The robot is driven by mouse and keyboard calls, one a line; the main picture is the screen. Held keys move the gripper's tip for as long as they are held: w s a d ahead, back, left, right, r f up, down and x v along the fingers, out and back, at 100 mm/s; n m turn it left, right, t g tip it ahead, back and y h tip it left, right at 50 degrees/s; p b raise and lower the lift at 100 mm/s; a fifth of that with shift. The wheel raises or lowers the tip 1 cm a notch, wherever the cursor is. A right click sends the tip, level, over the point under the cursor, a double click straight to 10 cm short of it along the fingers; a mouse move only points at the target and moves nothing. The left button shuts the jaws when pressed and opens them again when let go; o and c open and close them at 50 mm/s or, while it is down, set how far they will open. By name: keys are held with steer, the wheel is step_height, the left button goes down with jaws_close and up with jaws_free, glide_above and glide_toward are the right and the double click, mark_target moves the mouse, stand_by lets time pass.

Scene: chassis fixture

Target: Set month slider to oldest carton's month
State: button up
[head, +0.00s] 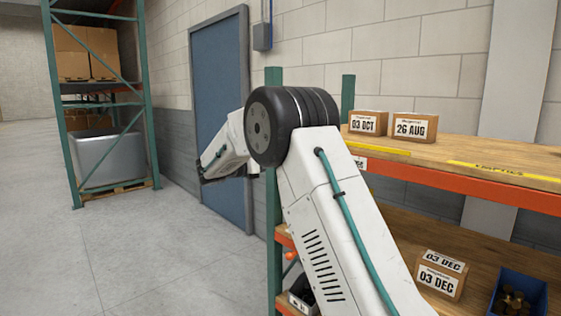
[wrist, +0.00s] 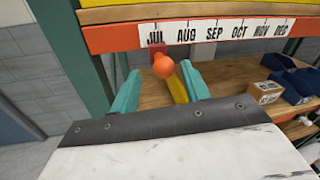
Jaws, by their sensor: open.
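The month strip (wrist: 213,31) reads JUL, AUG, SEP, OCT, NOV, DEC from left to right on the orange beam in the wrist view. The slider's red block (wrist: 157,49) sits under JUL, and its orange ball knob (wrist: 163,67) sticks out toward me. My gripper (wrist: 160,73) is open, its teal fingers on either side of the knob; I cannot tell whether they touch it. In the head view a carton marked 03 OCT (head: 368,122) and one marked 26 AUG (head: 414,127) stand on the upper shelf. A carton marked 03 DEC (head: 441,274) stands on the lower shelf.
A blue bin (head: 519,292) with brown pieces stands right of the lower carton. The green rack post (wrist: 90,60) is close on the left of my gripper. A blue door (head: 220,120) and a second rack (head: 100,100) stand farther left, past open floor.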

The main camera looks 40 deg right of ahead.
steer(key=a, duration=0.4)
steer(key=shift+w+a, duration=0.1)
stand_by(0.4)
steer(key=s+a+f+m+g+y, duration=0.2)
steer(key=s+f+m+y, duration=0.45)
steer(key=s+f, duration=0.35)
steer(key=s+a+m+t+y, duration=0.1)
steer(key=s+a+m+y, duration=0.2)
steer(key=s, duration=0.9)
steer(key=s+a+m+t+y, duration=0.2)
steer(key=s+a+m+y, duration=0.2)
steer(key=s+a, duration=0.4)
steer(key=s+a+r+m+t+y, duration=0.1)
steer(key=s+a+m+y, duration=0.3)
steer(key=s, duration=1.3)
steer(key=shift+s+a+m, duration=0.2)
steer(key=shift+a+m, duration=0.5)
steer(key=shift+m, duration=0.35)
